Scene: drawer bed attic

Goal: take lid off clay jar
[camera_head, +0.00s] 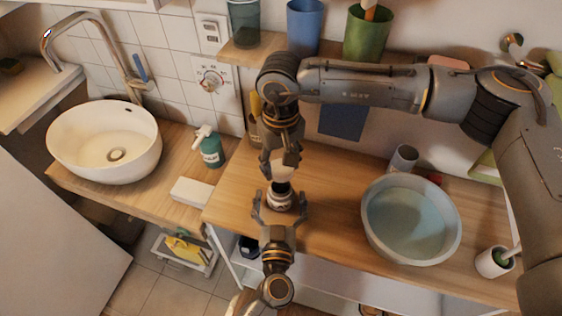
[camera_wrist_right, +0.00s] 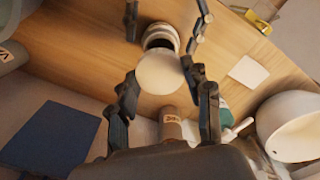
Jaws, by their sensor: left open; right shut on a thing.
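The clay jar (camera_head: 280,201) is small and pale with dark bands, upright on the wooden counter; it also shows in the right wrist view (camera_wrist_right: 160,36). Its pale round lid (camera_head: 282,172) is just above the jar's dark top and shows as a disc in the right wrist view (camera_wrist_right: 160,73). My right gripper (camera_head: 281,162) comes from above and is shut on the lid, with a finger at either side of it. My left gripper (camera_head: 280,207) is open, its fingers on either side of the jar. Whether they touch the jar is unclear.
A large basin (camera_head: 376,240) of water stands right of the jar, with a grey cup (camera_head: 403,158) behind it. A teal soap bottle (camera_head: 211,150), a white block (camera_head: 192,192) and a round sink (camera_head: 80,155) are at left. A shelf (camera_head: 250,52) with cups hangs behind my right arm.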

